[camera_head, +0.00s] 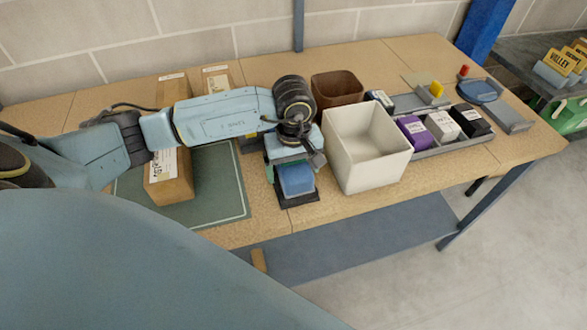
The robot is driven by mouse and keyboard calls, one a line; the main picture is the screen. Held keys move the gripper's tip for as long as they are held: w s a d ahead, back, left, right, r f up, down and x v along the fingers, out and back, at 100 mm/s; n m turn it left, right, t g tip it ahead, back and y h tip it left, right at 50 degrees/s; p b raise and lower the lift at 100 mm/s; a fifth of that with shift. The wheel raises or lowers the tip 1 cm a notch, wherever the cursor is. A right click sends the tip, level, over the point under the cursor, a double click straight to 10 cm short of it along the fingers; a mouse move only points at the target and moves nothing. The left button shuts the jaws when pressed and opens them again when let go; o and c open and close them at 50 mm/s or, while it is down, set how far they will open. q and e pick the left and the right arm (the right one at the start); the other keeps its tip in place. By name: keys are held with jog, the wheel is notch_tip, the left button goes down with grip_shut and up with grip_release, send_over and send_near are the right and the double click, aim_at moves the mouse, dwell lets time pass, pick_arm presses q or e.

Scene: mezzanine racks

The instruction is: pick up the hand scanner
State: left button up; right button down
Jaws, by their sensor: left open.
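My left arm reaches in from the left, and its wrist bends down over the front part of the table. My left gripper (292,162) points down at the table and is open, with its fingertips mostly hidden. Directly under it is a blue block-like thing (296,180) on a dark square base (298,197). It may be the hand scanner in a stand, but its shape is too covered to be sure. I cannot tell whether the fingers are around it or above it. My right gripper is not in view.
A white square bin (368,165) stands close right of the gripper, with a brown box (337,88) behind it. A grey tray (455,144) holds small boxes farther right.

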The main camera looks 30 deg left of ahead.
pick_arm(q)
jog(key=shift+f, duration=0.15)
dwell(0.3)
jog(key=c, duration=1.2)
